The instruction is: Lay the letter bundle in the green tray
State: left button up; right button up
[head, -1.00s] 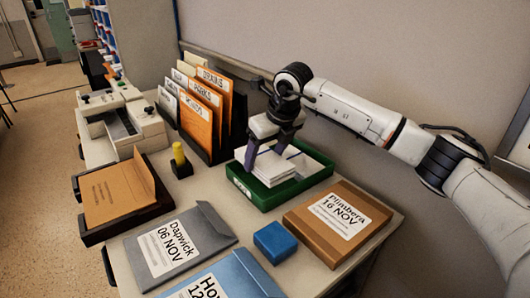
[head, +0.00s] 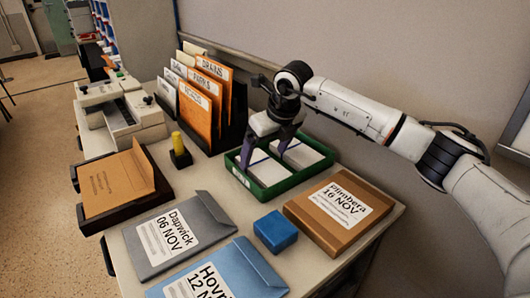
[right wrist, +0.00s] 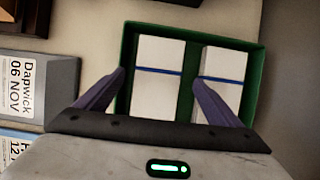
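The green tray (head: 291,182) stands at the back of the desk and holds two white letter bundles with blue bands, lying side by side. The left bundle (head: 266,170) lies between the fingers of my right gripper (head: 266,150); the other bundle (head: 305,153) lies to its right. The right wrist view also shows the left bundle (right wrist: 157,95), the right bundle (right wrist: 222,65) and the tray (right wrist: 192,33). The purple fingers of my right gripper (right wrist: 160,78) are spread on either side of the left bundle, with gaps showing. My left gripper is out of view.
A brown Plimbera folder (head: 340,210), a blue block (head: 275,231), a grey Dapwick folder (head: 180,235) and a blue Hovr… folder (head: 222,275) lie in front. An orange file rack (head: 205,100) and a yellow-handled stamp (head: 180,150) stand left of the tray.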

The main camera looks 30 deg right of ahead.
jog(key=v, duration=1)
jog(key=shift+r+p, duration=0.15)
jog(key=shift+p, duration=0.15)
